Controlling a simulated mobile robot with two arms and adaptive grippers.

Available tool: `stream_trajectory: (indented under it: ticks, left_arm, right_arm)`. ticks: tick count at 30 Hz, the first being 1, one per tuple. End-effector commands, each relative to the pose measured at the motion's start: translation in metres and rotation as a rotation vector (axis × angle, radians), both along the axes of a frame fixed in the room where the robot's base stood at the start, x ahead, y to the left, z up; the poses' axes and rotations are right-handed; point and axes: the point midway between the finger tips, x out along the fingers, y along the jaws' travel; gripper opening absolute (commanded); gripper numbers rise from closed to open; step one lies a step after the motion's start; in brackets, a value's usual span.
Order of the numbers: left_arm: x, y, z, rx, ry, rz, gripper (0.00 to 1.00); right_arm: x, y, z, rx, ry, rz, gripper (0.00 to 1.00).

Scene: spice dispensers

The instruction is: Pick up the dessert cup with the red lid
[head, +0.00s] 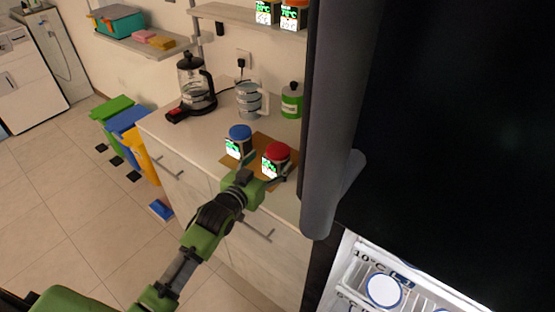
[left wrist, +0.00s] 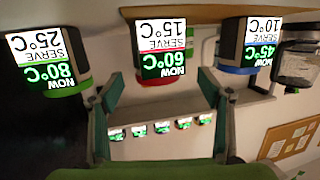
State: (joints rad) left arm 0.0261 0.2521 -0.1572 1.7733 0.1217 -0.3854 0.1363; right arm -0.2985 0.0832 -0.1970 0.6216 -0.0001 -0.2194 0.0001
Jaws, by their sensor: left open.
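The dessert cup with the red lid (head: 277,152) stands upright on a brown mat (head: 262,143) on the counter, its lit label facing me. In the left wrist view, which shows things upside down, the same cup (left wrist: 162,45) is in the middle, its label reading 15°C and 60°C. My left gripper (head: 267,173) is open just in front of this cup; in the left wrist view its fingers (left wrist: 160,88) are spread to either side of it. I cannot tell whether they touch it. My right gripper is out of view.
A blue-lidded cup (head: 239,133) stands close beside, left of the red one. A green-lidded cup (left wrist: 48,62) shows on the other side in the left wrist view. A dark door (head: 335,130) is close on the right. A coffee maker (head: 193,85) stands farther back.

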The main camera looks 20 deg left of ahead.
Motion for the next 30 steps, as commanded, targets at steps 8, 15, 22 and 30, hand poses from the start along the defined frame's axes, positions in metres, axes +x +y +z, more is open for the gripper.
stream_trajectory:
  ticks: [8,15,22,30]
  left_arm:
    - [0.024,-0.007,-0.003,-0.001,0.001,-0.001,0.71]
    - [0.048,-0.011,-0.01,0.0,0.0,-0.001,0.71]
    - [0.052,-0.012,-0.012,0.001,0.001,-0.001,0.71]
    - [0.051,-0.011,-0.012,0.0,0.001,-0.001,0.22]
  right_arm:
    - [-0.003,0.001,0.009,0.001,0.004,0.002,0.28]
    - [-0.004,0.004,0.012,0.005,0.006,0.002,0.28]
    - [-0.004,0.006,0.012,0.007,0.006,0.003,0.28]
    - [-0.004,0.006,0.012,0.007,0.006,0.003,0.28]
